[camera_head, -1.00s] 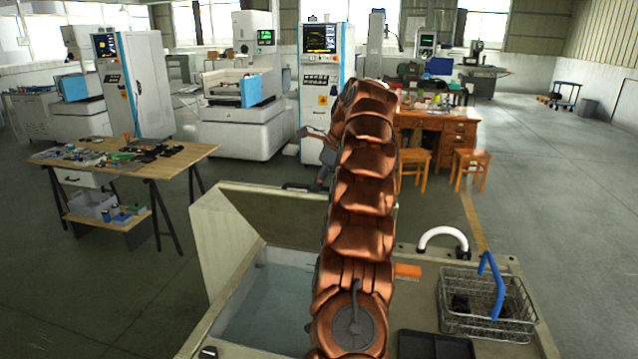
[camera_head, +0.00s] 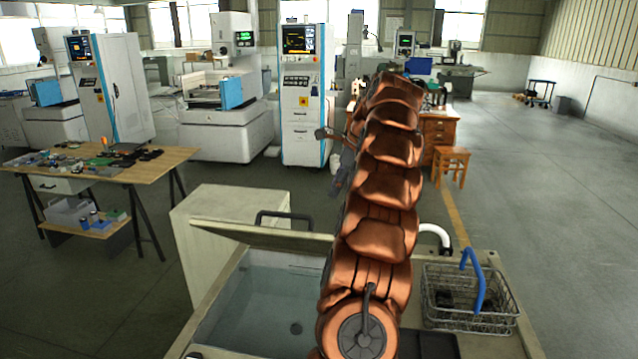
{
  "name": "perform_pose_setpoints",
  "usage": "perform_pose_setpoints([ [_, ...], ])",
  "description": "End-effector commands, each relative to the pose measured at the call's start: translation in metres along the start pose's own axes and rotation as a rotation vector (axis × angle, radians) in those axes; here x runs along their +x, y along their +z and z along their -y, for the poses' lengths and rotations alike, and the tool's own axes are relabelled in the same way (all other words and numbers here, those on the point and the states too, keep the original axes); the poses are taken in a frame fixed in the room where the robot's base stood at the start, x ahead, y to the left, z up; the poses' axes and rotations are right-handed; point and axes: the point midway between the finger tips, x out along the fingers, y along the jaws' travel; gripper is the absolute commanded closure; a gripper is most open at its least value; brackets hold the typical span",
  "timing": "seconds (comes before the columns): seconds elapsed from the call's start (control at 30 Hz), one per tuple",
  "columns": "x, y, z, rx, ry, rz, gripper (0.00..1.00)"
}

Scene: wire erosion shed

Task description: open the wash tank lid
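The wash tank (camera_head: 216,318) is in front of me, with clear water visible in it. Its lid (camera_head: 262,237) is raised along the far side, tilted, and shows as a narrow strip with its inner face toward me. The lid's dark bar handle (camera_head: 284,217) shows above its upper edge. My copper-coloured arm covers the lid's right part. My gripper (camera_head: 337,186) is partly visible as a grey shape left of the arm. It appears above and right of the handle, with a visible gap. Its fingers are too small and hidden to read.
A wire basket (camera_head: 470,312) with a blue handle (camera_head: 476,282) stands on the tank's right deck, near a white curved pipe (camera_head: 436,236). A pale cabinet-like panel (camera_head: 205,245) rises behind and left of the tank. A tool-covered workbench (camera_head: 120,171) stands left. Open floor lies at right.

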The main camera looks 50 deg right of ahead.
Motion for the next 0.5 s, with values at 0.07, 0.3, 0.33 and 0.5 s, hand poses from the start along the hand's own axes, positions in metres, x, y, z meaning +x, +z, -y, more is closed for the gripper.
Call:
perform_pose_setpoints([
  [0.07, -0.004, -0.009, -0.001, 0.002, -0.001, 0.001, 0.59],
  [0.3, -0.008, -0.021, -0.003, 0.0, 0.001, 0.0, 0.59],
  [0.33, -0.008, -0.021, -0.003, 0.0, 0.001, 0.0, 0.59],
  [0.5, -0.008, -0.021, -0.003, 0.0, 0.001, 0.0, 0.59],
])
